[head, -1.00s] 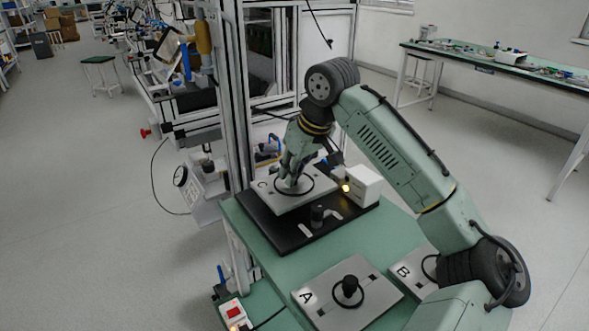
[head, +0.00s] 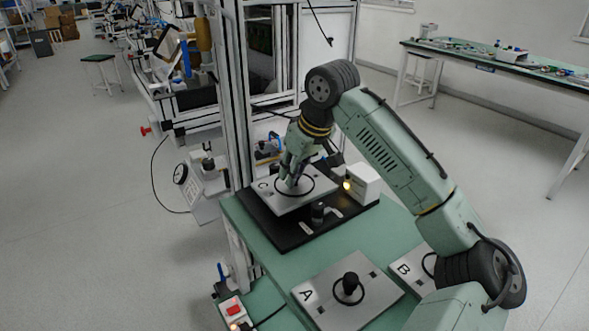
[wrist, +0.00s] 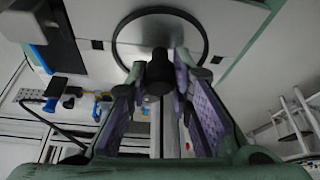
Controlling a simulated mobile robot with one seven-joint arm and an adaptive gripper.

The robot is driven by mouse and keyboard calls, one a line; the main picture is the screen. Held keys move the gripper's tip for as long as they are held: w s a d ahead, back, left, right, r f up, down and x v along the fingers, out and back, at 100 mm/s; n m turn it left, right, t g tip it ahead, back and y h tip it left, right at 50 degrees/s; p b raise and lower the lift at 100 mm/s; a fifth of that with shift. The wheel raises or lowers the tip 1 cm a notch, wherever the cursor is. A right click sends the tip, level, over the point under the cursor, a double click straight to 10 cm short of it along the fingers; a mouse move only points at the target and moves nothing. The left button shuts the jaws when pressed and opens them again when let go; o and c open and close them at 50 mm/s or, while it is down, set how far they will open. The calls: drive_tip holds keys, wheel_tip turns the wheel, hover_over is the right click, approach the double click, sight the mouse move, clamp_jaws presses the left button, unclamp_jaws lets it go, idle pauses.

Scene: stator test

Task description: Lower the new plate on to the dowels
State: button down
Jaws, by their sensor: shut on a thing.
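The new plate, a grey square marked C (head: 265,186), is over the black fixture base (head: 290,238) at the back of the green bench. My gripper (head: 291,184) is above its middle, inside the black ring. In the wrist view, my gripper (wrist: 160,85) is shut on the plate's black knob (wrist: 157,75), with purple-padded fingers on either side. The plate (wrist: 95,15) fills the top of that view. The dowels are hidden, and I cannot tell whether the plate touches them.
A white box (head: 364,184) with a lit yellow lamp stands right of the plate. Plates A (head: 325,300) and B (head: 420,262) lie nearer. A metal frame post (head: 237,100) rises close behind on the left.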

drive_tip(key=shift+f, duration=0.65)
drive_tip(key=shift+f+b, duration=0.35)
drive_tip(key=shift+b, duration=0.05)
drive_tip(key=shift+f, duration=0.65)
idle(0.7)
drive_tip(key=c, duration=1.3)
unclamp_jaws()
drive_tip(key=shift+c, duration=0.2)
drive_tip(key=v, duration=1.2)
